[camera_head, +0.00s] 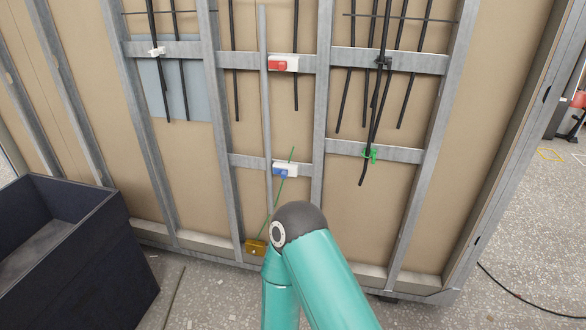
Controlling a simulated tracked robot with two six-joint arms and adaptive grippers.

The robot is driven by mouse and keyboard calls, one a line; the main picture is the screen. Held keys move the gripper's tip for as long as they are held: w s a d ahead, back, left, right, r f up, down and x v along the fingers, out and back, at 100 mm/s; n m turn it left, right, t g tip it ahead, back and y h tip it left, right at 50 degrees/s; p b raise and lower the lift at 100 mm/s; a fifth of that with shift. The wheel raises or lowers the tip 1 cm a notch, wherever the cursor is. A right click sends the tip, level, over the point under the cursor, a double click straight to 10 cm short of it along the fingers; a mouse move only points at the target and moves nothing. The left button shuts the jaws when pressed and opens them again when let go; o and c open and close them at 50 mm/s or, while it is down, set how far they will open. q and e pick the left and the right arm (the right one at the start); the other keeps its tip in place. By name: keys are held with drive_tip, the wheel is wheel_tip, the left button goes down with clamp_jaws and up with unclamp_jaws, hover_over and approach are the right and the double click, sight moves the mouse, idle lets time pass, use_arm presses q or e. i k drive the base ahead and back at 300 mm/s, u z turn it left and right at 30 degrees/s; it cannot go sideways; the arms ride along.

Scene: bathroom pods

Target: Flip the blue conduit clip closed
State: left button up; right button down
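The blue conduit clip (280,172) is on a white block on the lower metal crossbar, near the middle of the wall frame. It is small, and I cannot tell whether its flap is open or closed. A grey vertical conduit (266,110) runs down the wall just left of the clip. A thin green line (291,156) passes by the clip and slants down to the left. One of my teal arms is bent in front of the wall, below the clip, with its dark joint uppermost. Neither of my grippers shows in the head view.
A red clip (279,64) sits on the upper crossbar, and a green clip (370,154) holds black cables at right. A yellow box (256,247) is low on the frame. A dark open bin (85,255) stands at left. Floor at right is mostly clear.

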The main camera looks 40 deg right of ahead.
sight(284, 172)
drive_tip(key=z, duration=0.4)
drive_tip(key=i, duration=1.4)
drive_tip(key=z, duration=0.45)
drive_tip(key=k, duration=0.85)
drive_tip(key=z, duration=0.15)
drive_tip(key=i, duration=0.85)
drive_tip(key=u, duration=0.1)
